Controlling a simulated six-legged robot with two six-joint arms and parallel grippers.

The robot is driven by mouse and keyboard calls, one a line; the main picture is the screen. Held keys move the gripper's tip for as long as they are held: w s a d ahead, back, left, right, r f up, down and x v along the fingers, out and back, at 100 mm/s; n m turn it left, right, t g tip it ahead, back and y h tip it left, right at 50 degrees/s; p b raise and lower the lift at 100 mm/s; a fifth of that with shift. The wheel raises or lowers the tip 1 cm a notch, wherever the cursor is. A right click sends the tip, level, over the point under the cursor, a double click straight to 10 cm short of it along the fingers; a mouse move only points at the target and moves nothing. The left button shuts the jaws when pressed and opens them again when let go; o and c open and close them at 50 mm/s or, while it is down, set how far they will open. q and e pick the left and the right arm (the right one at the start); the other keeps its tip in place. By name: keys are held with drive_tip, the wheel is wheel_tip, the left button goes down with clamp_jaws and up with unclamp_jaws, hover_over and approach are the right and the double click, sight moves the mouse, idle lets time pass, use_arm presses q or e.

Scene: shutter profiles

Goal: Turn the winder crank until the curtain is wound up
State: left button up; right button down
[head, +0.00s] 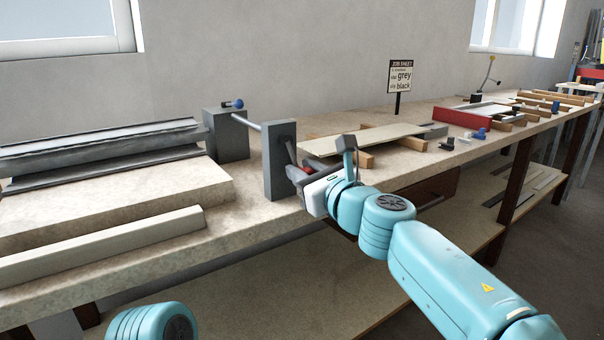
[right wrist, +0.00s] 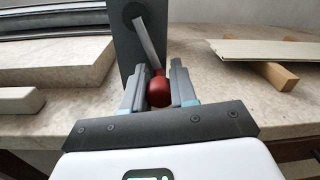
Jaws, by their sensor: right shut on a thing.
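The winder has two grey upright posts, the near one (head: 281,160) and the far one (head: 228,134), with a thin metal shaft (head: 250,124) between them. A pale crank arm (right wrist: 149,42) slopes from the near post's face down to a red knob (right wrist: 159,92). My right gripper (right wrist: 158,88) is shut on this knob, with one finger on each side. In the head view the right gripper (head: 305,172) sits just right of the near post. I see no curtain cloth on the shaft; grey slatted profiles (head: 105,150) lie to its left. My left gripper is out of view.
The stone-topped workbench (head: 240,215) carries a pale board on wooden blocks (head: 365,138) right of the winder. A job sheet sign (head: 401,76), a red-edged tray (head: 470,117) and small parts stand farther right. A pale bar (head: 100,245) lies along the front left edge.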

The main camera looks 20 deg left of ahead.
drive_tip(key=shift+d, duration=0.1)
idle(0.3)
drive_tip(key=c, duration=0.9)
unclamp_jaws()
drive_tip(key=shift+w, duration=0.1)
